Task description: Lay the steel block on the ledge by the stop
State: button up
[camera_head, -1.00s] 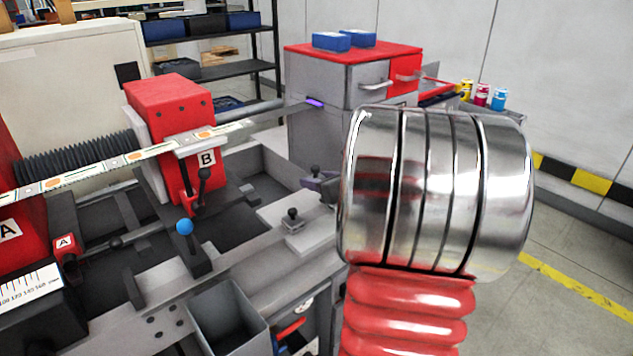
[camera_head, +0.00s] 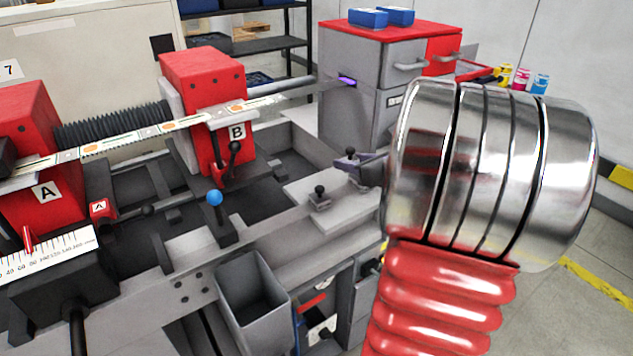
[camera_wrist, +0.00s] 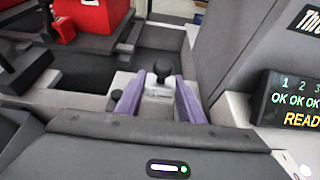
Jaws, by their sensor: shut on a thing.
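My gripper (camera_head: 354,164), with purple fingers, is at the right end of a pale ledge (camera_head: 300,192), partly hidden behind my silver and red arm. In the wrist view its fingers (camera_wrist: 158,98) are shut on the steel block (camera_wrist: 160,91), a small bright block with a black knob on top. The knob shows above the fingers in the head view. I cannot tell whether the block touches the ledge.
A grey open bin (camera_head: 252,290) hangs at the machine's front. A blue-knobbed lever (camera_head: 215,205) and red unit B (camera_head: 205,90) stand to the left. A grey cabinet (camera_head: 350,70) is behind. A lit display (camera_wrist: 295,100) is at right in the wrist view.

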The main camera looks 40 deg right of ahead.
send_over(348, 200)
jog(key=shift+f, duration=3.1)
jog(key=shift+f, duration=1.9)
jog(key=o, duration=0.9)
jog(key=shift+f, duration=0.1)
